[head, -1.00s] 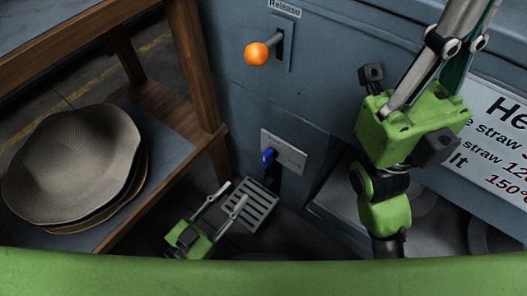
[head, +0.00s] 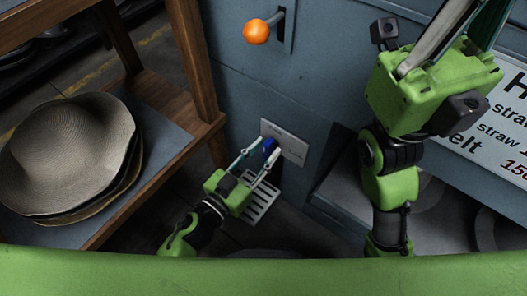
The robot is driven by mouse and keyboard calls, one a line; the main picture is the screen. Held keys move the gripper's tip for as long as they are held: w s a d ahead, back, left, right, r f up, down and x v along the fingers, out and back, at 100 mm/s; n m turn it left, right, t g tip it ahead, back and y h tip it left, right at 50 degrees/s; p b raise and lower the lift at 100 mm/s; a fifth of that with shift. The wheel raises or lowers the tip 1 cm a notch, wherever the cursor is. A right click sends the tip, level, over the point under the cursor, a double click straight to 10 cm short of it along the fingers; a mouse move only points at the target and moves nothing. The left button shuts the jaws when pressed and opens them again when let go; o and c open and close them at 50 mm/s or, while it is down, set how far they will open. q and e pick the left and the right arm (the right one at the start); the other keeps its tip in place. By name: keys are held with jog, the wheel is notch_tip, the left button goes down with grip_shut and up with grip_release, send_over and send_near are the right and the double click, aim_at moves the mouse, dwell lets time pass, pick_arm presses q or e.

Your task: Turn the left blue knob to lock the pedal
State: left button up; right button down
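The blue knob (head: 269,147) sits on a light plate (head: 291,143) low on the machine front. The slotted grey pedal (head: 262,205) lies below it near the floor, partly hidden by my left gripper. My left gripper (head: 260,152) points up at the knob with its two fingers apart. One fingertip is to the left of the knob and the other overlaps its lower right side. I cannot tell whether they touch it. My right gripper (head: 432,85) is at the upper right, and its fingertips are outside the frame.
An orange ball-ended release lever (head: 257,31) sticks out above the knob. A wooden shelf (head: 165,105) with stacked straw hats (head: 68,150) stands at the left. A white lettered sign (head: 508,125) is on the machine at the right.

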pick_arm(q)
grip_shut()
